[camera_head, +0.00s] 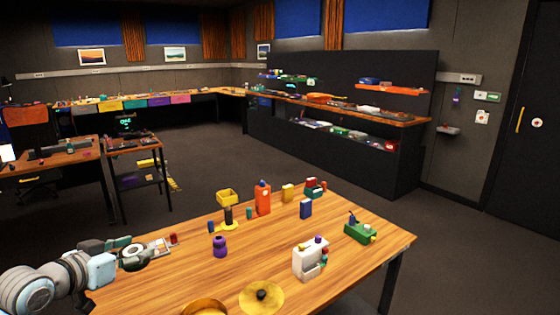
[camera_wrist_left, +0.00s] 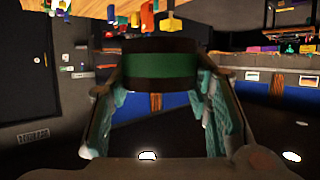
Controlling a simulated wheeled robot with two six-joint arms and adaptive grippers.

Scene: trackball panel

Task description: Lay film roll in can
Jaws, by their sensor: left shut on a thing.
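My left gripper (camera_head: 140,252) is at the table's left edge in the head view, shut on the film roll (camera_head: 133,249). The left wrist view shows the roll (camera_wrist_left: 160,70) as a dark cylinder with a green band between the two fingers. The roll is held clear of the other things on the table. A round brass-coloured open dish (camera_head: 205,307), which looks like the can, is cut off by the bottom edge of the head view. Beside it lies a brass disc with a dark knob (camera_head: 262,296), perhaps its lid. My right gripper is not in view.
The wooden table (camera_head: 335,215) carries a purple bottle (camera_head: 220,246), a white device (camera_head: 310,260), a green device (camera_head: 360,231) and an orange bottle (camera_head: 263,198). A small grey tray-like thing with a red part (camera_head: 170,240) lies just beyond the gripper. The table's middle has bare wood.

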